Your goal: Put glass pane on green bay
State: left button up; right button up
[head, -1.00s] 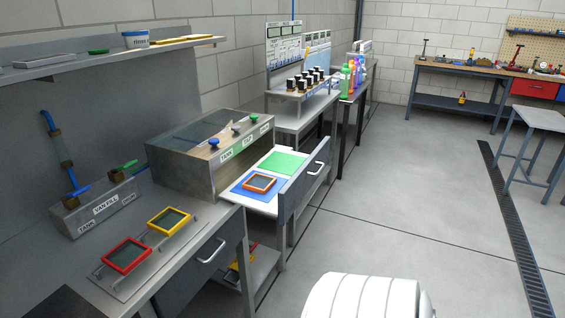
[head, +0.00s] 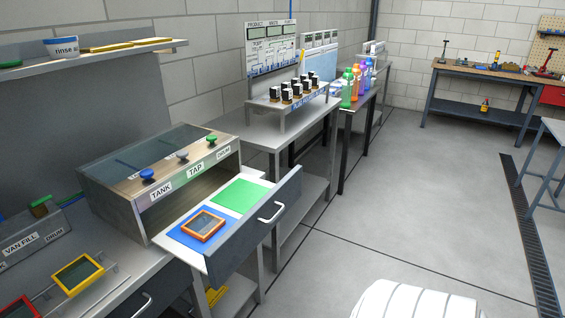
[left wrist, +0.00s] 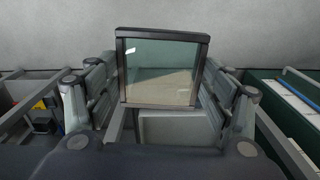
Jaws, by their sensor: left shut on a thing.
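The green bay (head: 238,196) is a bare flat green patch in the open drawer, left of centre in the head view. Beside it, nearer to me, is a blue bay (head: 181,233) with an orange-framed pane (head: 203,225) lying on it. In the left wrist view my left gripper (left wrist: 160,82) is shut on a dark-framed glass pane (left wrist: 160,68), its fingers at the pane's left and right sides. This gripper and its pane are outside the head view, so their distance from the green bay cannot be told. My right gripper is in neither view.
The drawer front (head: 256,232) with a handle juts out over the floor. A box labelled TANK, TAP and DRUM (head: 165,180) stands behind the drawer. Yellow-framed (head: 78,274) and red-framed (head: 18,307) panes lie at lower left.

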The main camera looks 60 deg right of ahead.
aim_at(242, 195)
jog(key=l+z, duration=0.3)
jog(key=l, duration=2.1)
